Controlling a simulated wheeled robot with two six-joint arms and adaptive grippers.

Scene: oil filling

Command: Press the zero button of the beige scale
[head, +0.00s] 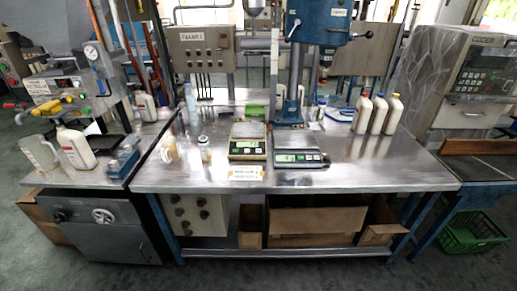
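The beige scale (248,149) stands on the metal workbench (370,180), near its middle. It has a flat weighing plate at the back and a lit green display on its front panel. Its buttons are too small to tell apart. A black scale (316,158) with a lit green display stands just to its right. Nothing rests on the beige scale's plate as far as I can see. Neither of my grippers shows in the head view.
A blue drill press (291,70) stands behind the scales. Several white bottles (378,112) are at the back right. Small glass bottles (205,150) stand left of the beige scale. A yellowish label (245,171) lies before it. The bench's front right is clear.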

